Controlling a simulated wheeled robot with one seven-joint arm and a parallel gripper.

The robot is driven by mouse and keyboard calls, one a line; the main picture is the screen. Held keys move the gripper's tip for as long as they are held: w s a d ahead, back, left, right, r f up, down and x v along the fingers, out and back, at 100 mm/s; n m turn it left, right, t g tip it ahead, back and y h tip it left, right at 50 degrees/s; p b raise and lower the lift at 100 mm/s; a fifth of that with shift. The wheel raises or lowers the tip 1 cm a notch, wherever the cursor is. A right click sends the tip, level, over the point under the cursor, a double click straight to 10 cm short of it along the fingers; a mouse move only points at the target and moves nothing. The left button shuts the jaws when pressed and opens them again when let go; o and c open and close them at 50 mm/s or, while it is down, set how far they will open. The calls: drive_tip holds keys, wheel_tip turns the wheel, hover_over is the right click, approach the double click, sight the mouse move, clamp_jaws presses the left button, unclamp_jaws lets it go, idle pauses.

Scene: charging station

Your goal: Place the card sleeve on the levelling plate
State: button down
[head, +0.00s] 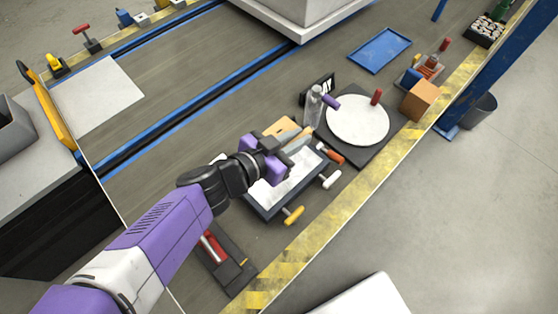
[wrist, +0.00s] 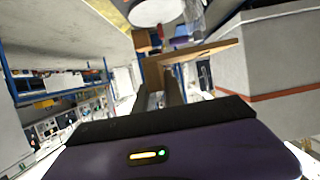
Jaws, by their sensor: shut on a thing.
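The card sleeve (head: 282,127) looks like a tan, flat cardboard piece at my gripper's jaws. In the wrist view the sleeve (wrist: 195,52) shows as a brown panel beyond the fingers. My gripper (head: 276,153) is shut on it, above a dark-framed tray with a white surface (head: 270,198). This tray has orange, white and red handles at its edge. To its right, a round white plate (head: 357,120) lies on a dark square base. I cannot tell for certain which of these two is the levelling plate. My gripper and arm hide part of the tray.
A clear bottle (head: 312,108) and a black sign (head: 320,87) stand left of the round plate. An orange-brown box (head: 419,101) is to its right. A blue tray (head: 380,50) lies farther back. A red-handled tool on a dark base (head: 225,260) sits near my arm.

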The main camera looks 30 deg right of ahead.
sight(292, 181)
wheel_tip(292, 181, down, 20)
drive_tip(key=b, duration=0.6)
drive_tip(key=shift+w+b, duration=0.1)
drive_tip(key=shift+b, duration=0.3)
drive_tip(key=shift+f, duration=0.1)
drive_tip(key=c, duration=1.4)
unclamp_jaws()
drive_tip(key=shift+c, duration=0.2)
drive_tip(key=shift+r, duration=0.25)
drive_tip(key=v, duration=0.7)
drive_tip(key=shift+a, duration=0.2)
